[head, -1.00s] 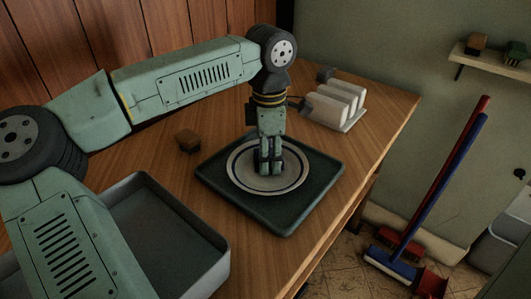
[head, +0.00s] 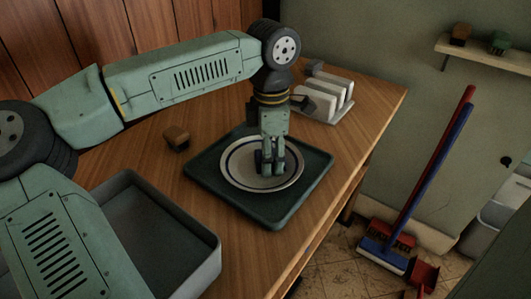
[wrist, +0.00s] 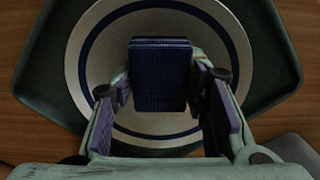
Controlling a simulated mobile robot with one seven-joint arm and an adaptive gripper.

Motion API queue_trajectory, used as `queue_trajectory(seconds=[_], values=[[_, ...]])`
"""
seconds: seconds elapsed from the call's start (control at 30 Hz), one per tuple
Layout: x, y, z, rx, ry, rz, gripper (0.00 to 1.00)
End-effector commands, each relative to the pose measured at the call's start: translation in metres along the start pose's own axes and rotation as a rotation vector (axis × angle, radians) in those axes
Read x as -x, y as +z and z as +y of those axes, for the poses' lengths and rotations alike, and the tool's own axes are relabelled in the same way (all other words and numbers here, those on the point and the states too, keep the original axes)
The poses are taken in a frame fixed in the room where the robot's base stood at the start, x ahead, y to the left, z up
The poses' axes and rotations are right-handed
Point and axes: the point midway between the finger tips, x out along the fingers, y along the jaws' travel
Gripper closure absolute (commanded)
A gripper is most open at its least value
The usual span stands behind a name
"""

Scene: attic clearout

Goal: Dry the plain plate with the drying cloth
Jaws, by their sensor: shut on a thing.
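A pale round plate (head: 236,165) with a dark blue ring lies flat on a dark green square tray (head: 258,211) on the wooden table. It also fills much of the wrist view (wrist: 90,60). My gripper (head: 270,168) points straight down over the plate, slightly right of its middle. In the wrist view its fingers (wrist: 165,92) are shut on a dark blue ribbed block, apparently the folded drying cloth (wrist: 160,75). The cloth is over the plate. Whether it touches the plate is hard to tell. In the head view the fingers mostly hide it.
A grey bin (head: 207,262) stands at the near left. A small brown block (head: 176,138) lies left of the tray. A rack (head: 318,115) with white slabs stands behind. Brooms (head: 432,170) lean at the right wall, beyond the table edge. A shelf (head: 485,55) holds small objects.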

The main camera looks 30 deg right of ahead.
Motion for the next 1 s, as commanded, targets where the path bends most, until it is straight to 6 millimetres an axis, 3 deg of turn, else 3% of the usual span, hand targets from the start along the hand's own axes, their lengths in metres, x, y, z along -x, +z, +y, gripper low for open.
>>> queue_trajectory(seconds=[1.0], values=[[0.0,-0.016,0.016,-0.001,-0.001,-0.001,0.86]])
